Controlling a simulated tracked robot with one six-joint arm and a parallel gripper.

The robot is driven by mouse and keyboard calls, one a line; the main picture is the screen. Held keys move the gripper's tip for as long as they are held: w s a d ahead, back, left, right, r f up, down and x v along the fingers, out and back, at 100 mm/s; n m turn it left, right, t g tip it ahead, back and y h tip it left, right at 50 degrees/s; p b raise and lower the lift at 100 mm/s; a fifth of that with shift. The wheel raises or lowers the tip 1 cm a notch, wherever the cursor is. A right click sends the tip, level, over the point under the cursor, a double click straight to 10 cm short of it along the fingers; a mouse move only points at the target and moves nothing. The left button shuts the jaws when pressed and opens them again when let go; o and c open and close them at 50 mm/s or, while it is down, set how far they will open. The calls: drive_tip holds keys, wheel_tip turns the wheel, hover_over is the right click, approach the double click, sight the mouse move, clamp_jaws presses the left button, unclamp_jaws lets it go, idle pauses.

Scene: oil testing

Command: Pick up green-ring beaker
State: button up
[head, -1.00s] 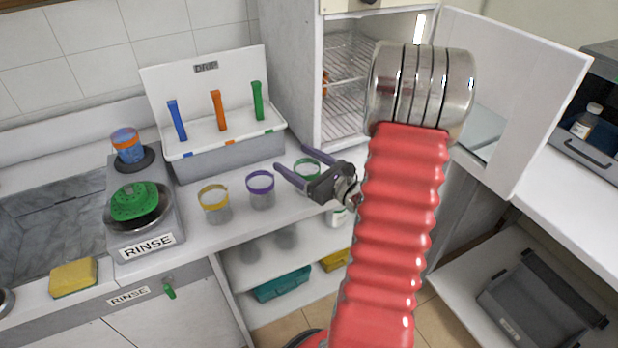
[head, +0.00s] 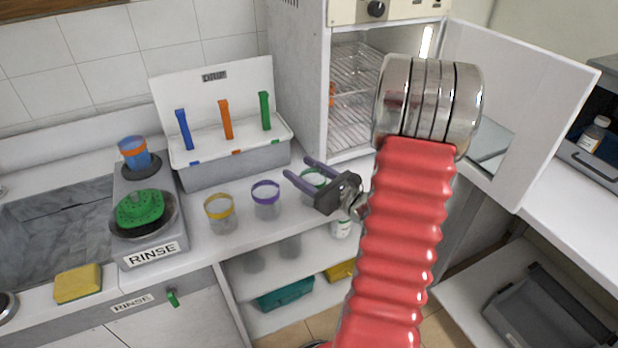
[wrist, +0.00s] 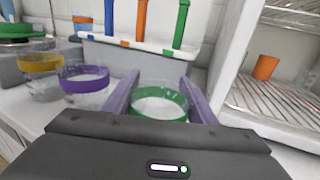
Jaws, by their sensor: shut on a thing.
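The green-ring beaker (wrist: 158,100) is clear glass with a green band and stands between my gripper's two purple fingers in the wrist view. It also shows partly in the head view (head: 313,178), where my gripper (head: 304,172) covers some of it. My gripper (wrist: 150,92) is shut on the beaker, with one finger along each side. The beaker looks upright at counter level; its base is hidden, so I cannot tell whether it touches the counter.
A purple-ring beaker (head: 266,198) and a yellow-ring beaker (head: 220,213) stand to the left. Behind is the drip tray (head: 235,168) with colored handles. An open cabinet (head: 328,110) is at right, its door (head: 520,110) swung out. The rinse station (head: 150,246) is at left.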

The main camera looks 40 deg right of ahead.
wheel_tip(320, 180, up, 10)
idle(0.7)
idle(0.5)
